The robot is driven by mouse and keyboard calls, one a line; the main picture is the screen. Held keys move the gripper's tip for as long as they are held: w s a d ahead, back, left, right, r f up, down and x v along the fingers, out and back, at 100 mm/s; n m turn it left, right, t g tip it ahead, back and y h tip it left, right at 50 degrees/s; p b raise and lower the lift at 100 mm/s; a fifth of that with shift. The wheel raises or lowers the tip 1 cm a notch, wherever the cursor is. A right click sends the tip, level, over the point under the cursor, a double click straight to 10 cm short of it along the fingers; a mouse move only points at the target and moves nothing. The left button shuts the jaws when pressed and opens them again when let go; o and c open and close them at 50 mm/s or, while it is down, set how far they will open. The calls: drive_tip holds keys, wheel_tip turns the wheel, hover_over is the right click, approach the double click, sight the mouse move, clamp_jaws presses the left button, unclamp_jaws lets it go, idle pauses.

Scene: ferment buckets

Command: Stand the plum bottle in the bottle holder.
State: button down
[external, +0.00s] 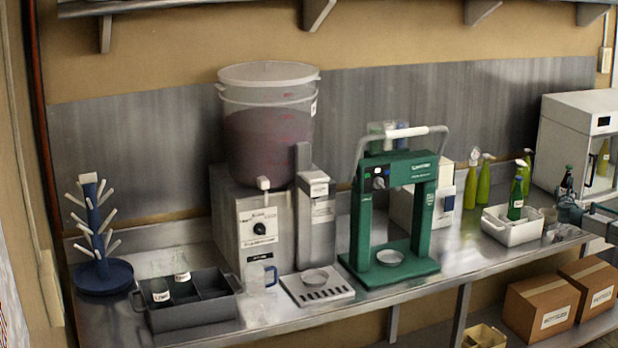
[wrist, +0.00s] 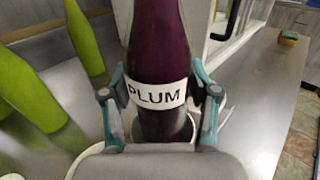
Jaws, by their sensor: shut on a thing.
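The plum bottle (wrist: 160,45) is dark purple with a white PLUM label, and it looks upright in the wrist view. My gripper (wrist: 160,98) is shut on it around the label, one finger on each side. In the external view, the dark bottle (external: 567,182) shows at the far right above my gripper (external: 566,207). The bottle's base is partly hidden by my gripper, so I cannot tell whether it touches anything. A dark grey compartmented holder (external: 192,318) stands at the far left with labelled bottles in its left part; its right compartments look empty.
A white tub (external: 512,232) with a green bottle (external: 516,198) stands left of my gripper. Green bottles (external: 484,182) stand behind it, and a white cabinet (external: 570,120) is at the right. A green press (external: 362,225), a bucket (external: 268,135) and a bottle tree (external: 95,235) line the counter.

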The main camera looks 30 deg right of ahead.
drive_tip(key=shift+f+b, duration=0.8)
drive_tip(key=shift+f, duration=0.35)
idle(0.9)
drive_tip(key=shift+c, duration=1.1)
unclamp_jaws()
drive_tip(key=shift+s, duration=0.1)
drive_tip(key=v, duration=1.2)
drive_tip(key=s+r+p, duration=0.3)
drive_tip(key=s+r, duration=0.2)
drive_tip(key=shift+s+a, duration=0.4)
drive_tip(key=shift+a, duration=0.1)
